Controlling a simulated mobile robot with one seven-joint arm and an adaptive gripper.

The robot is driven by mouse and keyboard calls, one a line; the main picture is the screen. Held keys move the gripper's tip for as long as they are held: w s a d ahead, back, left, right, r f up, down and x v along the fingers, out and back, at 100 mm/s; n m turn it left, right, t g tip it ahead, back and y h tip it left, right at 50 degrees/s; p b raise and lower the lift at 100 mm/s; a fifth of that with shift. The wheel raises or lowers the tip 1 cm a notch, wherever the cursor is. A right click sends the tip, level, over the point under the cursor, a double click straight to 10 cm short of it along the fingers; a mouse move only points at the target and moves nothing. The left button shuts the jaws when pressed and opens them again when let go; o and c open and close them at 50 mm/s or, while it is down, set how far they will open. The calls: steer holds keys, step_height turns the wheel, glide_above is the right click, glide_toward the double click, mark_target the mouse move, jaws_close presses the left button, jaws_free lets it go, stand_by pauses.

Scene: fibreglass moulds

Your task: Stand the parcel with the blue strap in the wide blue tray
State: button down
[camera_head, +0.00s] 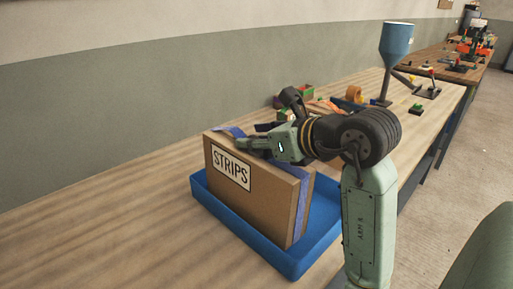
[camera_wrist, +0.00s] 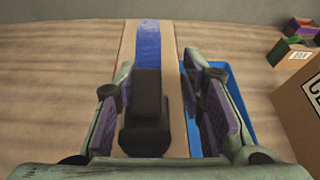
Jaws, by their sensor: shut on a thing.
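The parcel with the blue strap (camera_head: 268,205) is a brown cardboard box with a white "STRIPS" label. It stands upright in the wide blue tray (camera_head: 235,229), towards the tray's left side. My gripper (camera_head: 257,143) is shut on the parcel's top from above, and its fingers sit either side of it. In the wrist view, the strap (camera_wrist: 148,42) runs along the parcel's narrow top between my fingers (camera_wrist: 168,105). The tray's blue floor (camera_wrist: 235,95) shows to the right there. The parcel's bottom edge is partly hidden by the tray wall, so I cannot tell whether it touches the floor.
Another labelled cardboard box (camera_wrist: 292,118) stands right of the tray in the wrist view. Small coloured boxes (camera_wrist: 296,42) lie behind it. A blue funnel (camera_head: 396,42) on a stand is farther along the bench. The bench (camera_head: 110,225) left of the tray is clear.

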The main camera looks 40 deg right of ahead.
mark_target(295, 168)
steer(key=shift+f, duration=1.2)
steer(key=c, duration=1)
jaws_free()
steer(key=shift+f, duration=0.1)
steer(key=shift+c, duration=0.2)
steer(key=b+v, duration=0.3)
steer(key=v, duration=0.8)
steer(key=shift+s+r, duration=0.25)
steer(key=shift+s, duration=0.25)
steer(key=shift+w, duration=0.1)
